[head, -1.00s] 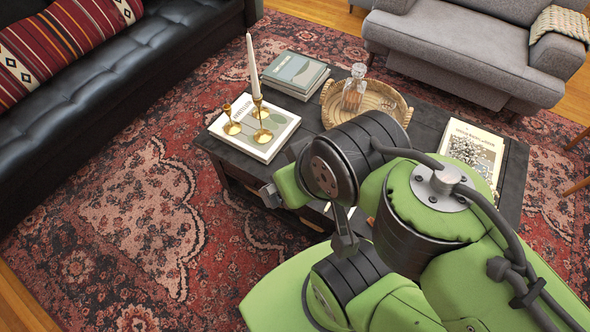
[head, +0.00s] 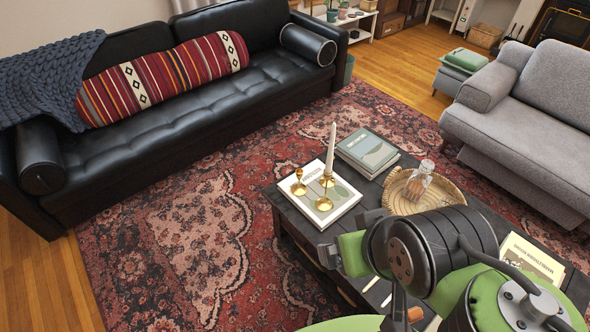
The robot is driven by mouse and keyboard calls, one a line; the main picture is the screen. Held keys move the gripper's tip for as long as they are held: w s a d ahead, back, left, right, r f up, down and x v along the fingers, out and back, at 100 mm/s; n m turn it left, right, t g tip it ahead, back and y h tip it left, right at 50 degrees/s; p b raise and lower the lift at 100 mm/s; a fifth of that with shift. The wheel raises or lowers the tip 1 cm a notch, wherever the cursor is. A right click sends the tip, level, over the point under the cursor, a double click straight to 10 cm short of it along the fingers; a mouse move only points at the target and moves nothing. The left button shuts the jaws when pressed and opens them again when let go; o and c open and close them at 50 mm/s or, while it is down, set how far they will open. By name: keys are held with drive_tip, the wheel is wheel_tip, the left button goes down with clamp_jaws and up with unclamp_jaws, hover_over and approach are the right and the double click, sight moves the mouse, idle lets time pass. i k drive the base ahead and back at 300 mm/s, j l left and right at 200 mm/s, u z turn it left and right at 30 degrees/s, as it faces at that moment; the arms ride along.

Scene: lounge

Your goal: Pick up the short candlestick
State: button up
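The short candlestick (head: 299,184) is brass, with a round base and a small empty cup. It stands upright on a pale book (head: 342,199) at the left end of the dark coffee table (head: 297,232). A taller brass candlestick (head: 325,203) holding a white candle (head: 331,148) stands close on its right. My gripper end (head: 328,257) seems to be below and to the right of the short candlestick, apart from it. My arm links hide much of it, so its opening is unclear.
Stacked books (head: 368,150) and a woven tray (head: 455,193) with a glass decanter (head: 420,180) stand further right. Another book (head: 530,258) lies at the right. A black sofa (head: 190,120) is at left and a grey one (head: 530,125) at right. The patterned rug (head: 180,235) between sofa and table is clear.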

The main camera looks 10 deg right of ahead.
sight(299, 189)
drive_tip(key=i+j, duration=0.45)
drive_tip(key=i, duration=0.15)
drive_tip(key=i+j+z, duration=0.1)
drive_tip(key=i+j, duration=0.35)
drive_tip(key=i, duration=0.15)
